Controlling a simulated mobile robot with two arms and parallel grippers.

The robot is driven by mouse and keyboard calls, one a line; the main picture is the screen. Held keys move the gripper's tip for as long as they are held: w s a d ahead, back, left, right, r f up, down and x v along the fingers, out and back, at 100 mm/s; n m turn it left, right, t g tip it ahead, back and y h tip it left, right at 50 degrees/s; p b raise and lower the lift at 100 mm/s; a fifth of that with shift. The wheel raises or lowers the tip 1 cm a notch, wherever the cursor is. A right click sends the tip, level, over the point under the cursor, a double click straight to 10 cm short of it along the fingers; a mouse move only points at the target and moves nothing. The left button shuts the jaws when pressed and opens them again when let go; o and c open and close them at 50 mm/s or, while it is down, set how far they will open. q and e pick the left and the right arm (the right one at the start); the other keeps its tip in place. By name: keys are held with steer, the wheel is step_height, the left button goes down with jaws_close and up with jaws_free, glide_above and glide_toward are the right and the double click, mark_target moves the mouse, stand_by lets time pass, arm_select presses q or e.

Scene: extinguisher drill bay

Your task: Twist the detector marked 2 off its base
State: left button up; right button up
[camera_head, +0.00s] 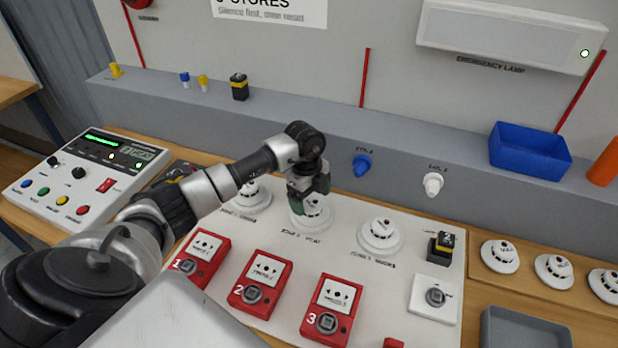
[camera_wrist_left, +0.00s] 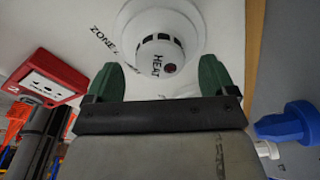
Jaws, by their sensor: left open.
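The zone 2 detector (camera_head: 320,217) is a round white head on a wide white base on the sloped panel, the middle one of three. In the left wrist view the green fingers of the gripper (camera_wrist_left: 161,70) are open, one on each side of the detector's near side, with a gap between. Contact cannot be told.
Detectors for zone 1 (camera_head: 252,197) and zone 3 (camera_head: 380,236) stand on either side. Red call points, such as number 2 (camera_head: 259,284), are in front. A blue knob (camera_head: 362,165) and a white knob (camera_head: 433,184) project behind. Spare detectors (camera_head: 500,256) and a grey tray (camera_head: 524,330) are at right.

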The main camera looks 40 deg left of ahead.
arm_select(q)
steer(key=shift+d+f, duration=0.2)
steer(key=shift+f, duration=1.1)
steer(key=shift+c, duration=0.4)
steer(key=shift+r, duration=0.1)
steer(key=c, duration=1)
